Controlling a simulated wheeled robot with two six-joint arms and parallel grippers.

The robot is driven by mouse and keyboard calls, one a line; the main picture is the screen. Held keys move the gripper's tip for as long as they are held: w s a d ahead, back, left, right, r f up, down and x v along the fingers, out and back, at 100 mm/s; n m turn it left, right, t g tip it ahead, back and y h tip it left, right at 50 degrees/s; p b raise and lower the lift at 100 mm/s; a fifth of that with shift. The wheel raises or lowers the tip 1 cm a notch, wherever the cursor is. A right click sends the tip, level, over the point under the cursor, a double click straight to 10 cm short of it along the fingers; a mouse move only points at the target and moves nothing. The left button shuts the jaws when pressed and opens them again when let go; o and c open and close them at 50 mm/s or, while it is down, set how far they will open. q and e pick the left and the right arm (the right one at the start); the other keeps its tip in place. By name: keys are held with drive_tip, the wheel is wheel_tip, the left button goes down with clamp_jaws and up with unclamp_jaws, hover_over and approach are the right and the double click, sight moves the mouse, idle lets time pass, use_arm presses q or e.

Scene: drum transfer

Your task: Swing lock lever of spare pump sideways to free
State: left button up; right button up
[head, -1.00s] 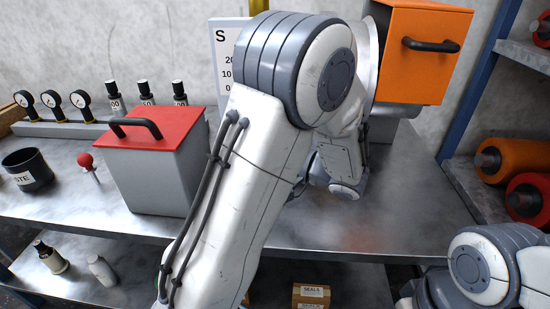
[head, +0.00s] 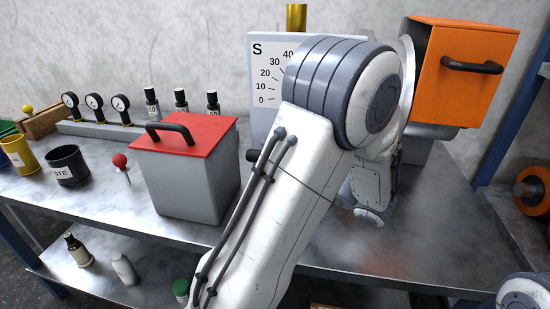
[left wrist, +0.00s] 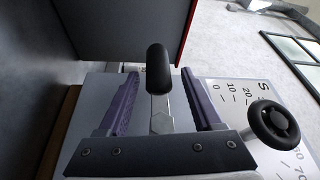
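A lever with a rounded black grip (left wrist: 158,68) and a bare metal shank (left wrist: 161,112) shows in the left wrist view. My left gripper (left wrist: 161,78) has two purple fingers, one on each side of the lever, with a clear gap on both sides. It is open. The spare pump's body cannot be made out for certain. My right gripper is out of view; only a piece of my right arm shows at the lower right corner.
A grey box with a red lid (head: 186,137) stands left of my arm. A white scale board (head: 268,75) is partly behind the arm, and a round black knob (left wrist: 275,124) is beside the lever. An orange box (head: 470,75) is at the right. Bare bench lies below it.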

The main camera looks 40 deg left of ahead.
use_arm(q)
drive_tip(key=w+d+f, duration=0.1)
drive_tip(key=d, duration=0.9)
drive_tip(key=shift+d, duration=0.2)
